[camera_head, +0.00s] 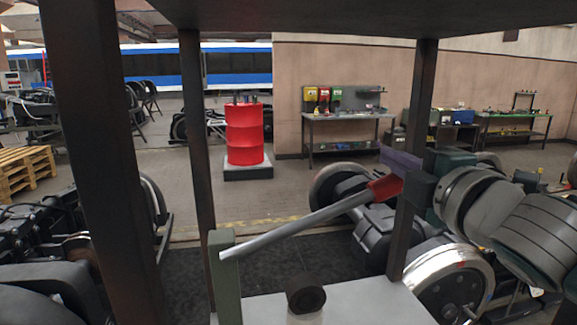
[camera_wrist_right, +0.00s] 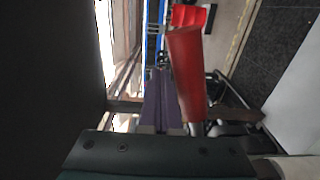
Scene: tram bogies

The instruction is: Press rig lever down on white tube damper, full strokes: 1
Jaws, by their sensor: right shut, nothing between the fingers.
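The rig lever (camera_head: 300,226) is a pale grey bar. It slopes up to the right from a green post (camera_head: 226,280) to a red grip (camera_head: 384,188). My right gripper (camera_head: 400,158) has purple fingers, shut and empty, just above the red grip; I cannot tell whether they touch it. In the right wrist view the red grip (camera_wrist_right: 188,75) is beside the purple fingers (camera_wrist_right: 162,105). A dark ring-shaped piece (camera_head: 306,297) is at the rig's pale plate (camera_head: 370,300). It may be the damper's end; no white tube clearly shows. My left gripper is out of view.
Dark rig posts (camera_head: 197,150) and an overhead plate (camera_head: 330,15) frame the space around the lever. Wheelsets (camera_head: 447,280) stand behind at the right. A red drum (camera_head: 244,133) and a workbench (camera_head: 345,117) are far back.

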